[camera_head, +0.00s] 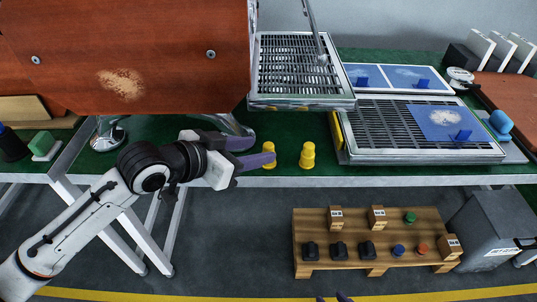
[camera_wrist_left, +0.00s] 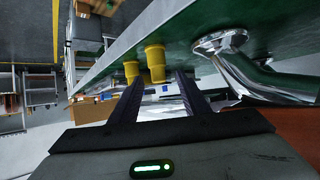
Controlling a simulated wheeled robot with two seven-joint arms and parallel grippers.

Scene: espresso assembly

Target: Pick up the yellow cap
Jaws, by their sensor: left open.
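Two yellow caps stand upright near the front edge of the green table. The left cap (camera_head: 268,153) is just ahead of my left gripper (camera_head: 250,152), whose purple fingers are apart and empty. The right cap (camera_head: 307,155) stands a short way to the right. In the left wrist view, one cap (camera_wrist_left: 156,63) shows between the finger lines of my left gripper (camera_wrist_left: 158,78), and the other cap (camera_wrist_left: 131,71) shows by the left finger. Only small tips of my right gripper (camera_head: 332,299) show at the bottom edge of the head view.
A brown machine body (camera_head: 130,55) hangs above my left gripper, with a metal drip tray (camera_head: 345,103) to its right. A second grated tray (camera_head: 425,155) lies right of the caps. Below, a wooden pallet (camera_head: 320,262) holds small parts. A grey bin (camera_head: 490,215) stands beside it.

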